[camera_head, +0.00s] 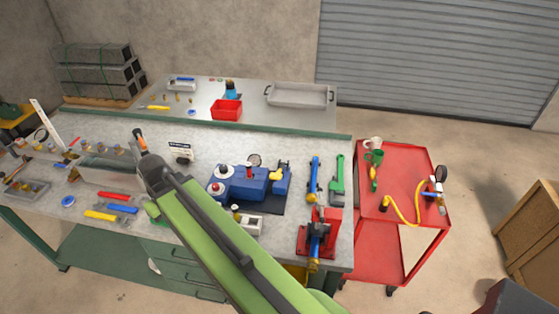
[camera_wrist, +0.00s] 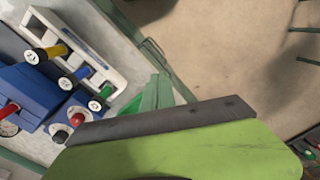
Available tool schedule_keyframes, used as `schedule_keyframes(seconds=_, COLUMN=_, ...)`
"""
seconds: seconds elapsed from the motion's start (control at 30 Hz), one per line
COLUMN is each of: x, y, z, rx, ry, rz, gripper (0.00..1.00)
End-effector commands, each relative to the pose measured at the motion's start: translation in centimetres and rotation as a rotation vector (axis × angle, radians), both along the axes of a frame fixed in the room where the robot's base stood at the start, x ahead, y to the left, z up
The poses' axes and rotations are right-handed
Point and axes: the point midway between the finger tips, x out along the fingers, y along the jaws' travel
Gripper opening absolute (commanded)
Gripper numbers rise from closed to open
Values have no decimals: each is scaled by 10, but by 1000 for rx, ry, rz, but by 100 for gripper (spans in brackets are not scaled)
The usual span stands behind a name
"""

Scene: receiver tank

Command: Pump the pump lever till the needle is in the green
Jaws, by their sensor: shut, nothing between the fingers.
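The blue pump unit (camera_head: 262,185) sits on the grey bench right of my arm. It carries a red-tipped handle (camera_head: 249,172), and a small round gauge (camera_head: 254,160) stands behind it. Which part is the pump lever is unclear, and the needle is too small to read. In the wrist view the blue unit (camera_wrist: 30,85) shows at the left with red and black knobs, and the gauge (camera_wrist: 8,128) is partly cut off. My gripper (camera_head: 139,136) is shut and empty, pointing up and away over the bench, left of the pump and apart from it.
A pale block (camera_head: 247,222) with coloured plugs lies in front of the pump. A red stand with a blue tool (camera_head: 318,235) is to its right. Hand tools lie left of my arm.

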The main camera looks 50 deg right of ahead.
Motion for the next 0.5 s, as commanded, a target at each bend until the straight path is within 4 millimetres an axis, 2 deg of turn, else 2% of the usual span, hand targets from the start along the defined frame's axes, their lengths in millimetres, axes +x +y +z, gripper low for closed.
schedule_keyframes(seconds=0.03, x=6, y=-38, z=35, rx=22, ry=3, rz=18, gripper=0)
schedule_keyframes(seconds=0.17, x=-1, y=-149, z=92, rx=106, ry=-14, rz=135, gripper=0)
schedule_keyframes(seconds=0.2, x=-9, y=-184, z=108, rx=132, ry=-29, rz=175, gripper=0)
schedule_keyframes(seconds=0.3, x=-36, y=-266, z=147, rx=187, ry=-84, rz=278, gripper=0)
schedule_keyframes(seconds=0.4, x=-68, y=-332, z=177, rx=219, ry=-150, rz=366, gripper=0)
schedule_keyframes(seconds=0.5, x=-98, y=-377, z=196, rx=231, ry=-206, rz=434, gripper=0)
